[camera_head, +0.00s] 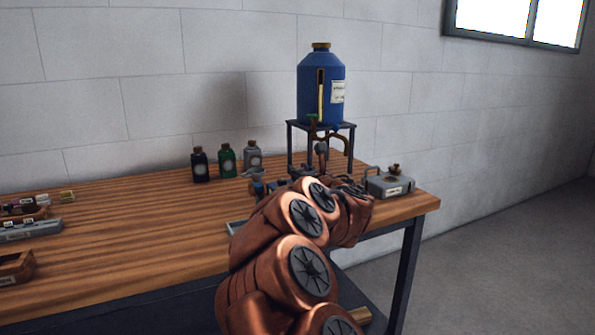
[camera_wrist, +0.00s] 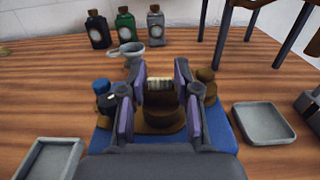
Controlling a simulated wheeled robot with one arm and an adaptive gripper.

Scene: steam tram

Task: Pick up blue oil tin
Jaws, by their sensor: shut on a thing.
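The blue oil tin (camera_wrist: 226,134) shows in the wrist view as a broad blue body under my gripper (camera_wrist: 158,98). Brown fittings rise on its top, with a brown cap (camera_wrist: 206,76) at the right. My purple-padded fingers are shut on a dark brown part at its middle. My fingers and wrist hide much of the tin. I cannot tell whether it is off the table. In the head view my copper arm hides most of the grip.
A blue-capped item (camera_wrist: 102,88) stands close left of my fingers, with a grey funnel (camera_wrist: 128,52) behind. Grey trays lie left (camera_wrist: 30,160) and right (camera_wrist: 265,136). Black, green and grey bottles (camera_head: 227,160) stand behind.

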